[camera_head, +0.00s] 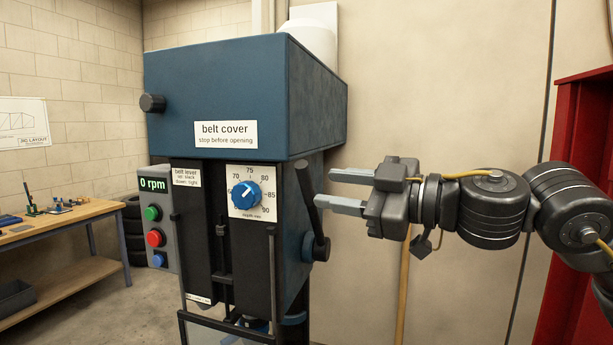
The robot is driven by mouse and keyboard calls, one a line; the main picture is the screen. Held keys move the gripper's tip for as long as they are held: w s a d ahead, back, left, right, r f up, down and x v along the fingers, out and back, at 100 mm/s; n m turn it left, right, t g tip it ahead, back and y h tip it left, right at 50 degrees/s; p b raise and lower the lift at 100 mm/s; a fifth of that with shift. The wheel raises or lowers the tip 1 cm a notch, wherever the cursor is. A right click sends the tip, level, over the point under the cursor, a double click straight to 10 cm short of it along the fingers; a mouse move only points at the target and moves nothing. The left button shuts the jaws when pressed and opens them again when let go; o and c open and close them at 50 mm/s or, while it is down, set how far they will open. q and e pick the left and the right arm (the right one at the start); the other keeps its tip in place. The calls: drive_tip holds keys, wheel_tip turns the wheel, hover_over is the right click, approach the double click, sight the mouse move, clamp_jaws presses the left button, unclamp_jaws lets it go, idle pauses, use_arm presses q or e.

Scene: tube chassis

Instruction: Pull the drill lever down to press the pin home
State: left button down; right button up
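The drill lever (307,194) is a black bar on the right side of the blue drill press (240,90). It stands nearly upright, its top leaning left, and rises from a round hub (310,247). My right gripper (323,189) is open and empty just right of the lever's upper half, its fingers pointing left. The lower fingertip meets the lever's edge in this view; I cannot tell whether they touch. The pin is not visible, and the area under the press head is largely cut off by the bottom edge. My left gripper is not in view.
A control box (156,220) with a 0 rpm display and buttons is on the press's left, and a blue depth dial (245,195) on its front. A wooden workbench (72,216) stands far left. A red cabinet (580,130) is at right, behind my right arm.

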sight(312, 184)
drive_tip(key=p+x, duration=0.1)
drive_tip(key=x, duration=0.4)
drive_tip(key=shift+w+r+p, duration=0.1)
drive_tip(key=shift+p, duration=0.2)
drive_tip(key=shift+w+a, duration=0.2)
drive_tip(key=shift+a, duration=0.15)
drive_tip(key=shift+c, duration=0.2)
clamp_jaws()
